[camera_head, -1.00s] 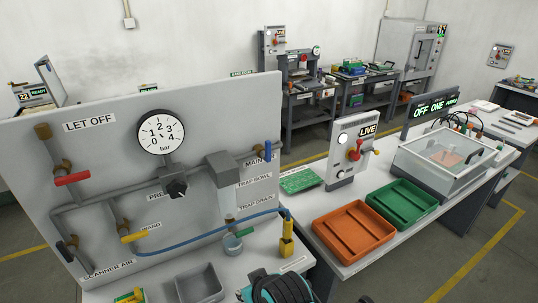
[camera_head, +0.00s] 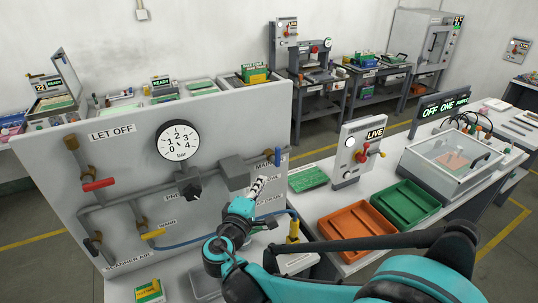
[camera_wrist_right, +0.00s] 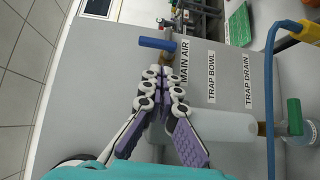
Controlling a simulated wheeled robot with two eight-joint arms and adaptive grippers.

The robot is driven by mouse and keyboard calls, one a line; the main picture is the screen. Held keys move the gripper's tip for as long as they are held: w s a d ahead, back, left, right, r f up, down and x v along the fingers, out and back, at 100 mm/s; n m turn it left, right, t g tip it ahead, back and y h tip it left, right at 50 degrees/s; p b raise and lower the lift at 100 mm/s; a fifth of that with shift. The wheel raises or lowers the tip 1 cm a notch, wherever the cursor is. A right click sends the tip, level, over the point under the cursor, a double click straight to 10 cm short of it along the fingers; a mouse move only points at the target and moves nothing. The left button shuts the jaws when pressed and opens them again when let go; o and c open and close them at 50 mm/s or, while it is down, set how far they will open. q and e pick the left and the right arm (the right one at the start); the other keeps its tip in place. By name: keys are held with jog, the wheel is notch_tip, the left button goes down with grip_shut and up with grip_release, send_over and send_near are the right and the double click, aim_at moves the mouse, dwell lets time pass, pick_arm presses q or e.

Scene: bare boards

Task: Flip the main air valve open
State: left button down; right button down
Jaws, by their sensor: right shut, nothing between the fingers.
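My right gripper (camera_head: 259,183) is in front of the panel, a little below and left of the handle. In the wrist view my right gripper (camera_wrist_right: 161,72) is shut and empty, its tips close to the handle. I cannot tell whether they touch it. My left gripper is out of view.
The panel also carries a pressure gauge (camera_head: 178,140), a red lever (camera_head: 98,184), a black knob (camera_head: 192,190) and a yellow lever (camera_head: 154,234). A blue hose (camera_wrist_right: 271,90) runs beside the trap bowl. An orange tray (camera_head: 355,229) and a green tray (camera_head: 404,205) lie to the right.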

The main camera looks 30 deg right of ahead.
jog(key=shift+w+a+r, duration=0.2)
jog(key=shift+r, duration=0.3)
jog(key=shift+d, duration=0.1)
jog(key=b+x, duration=0.1)
jog(key=x, duration=0.9)
jog(key=shift+r, duration=0.25)
jog(key=shift+r+p, duration=0.15)
jog(key=shift+p, duration=0.35)
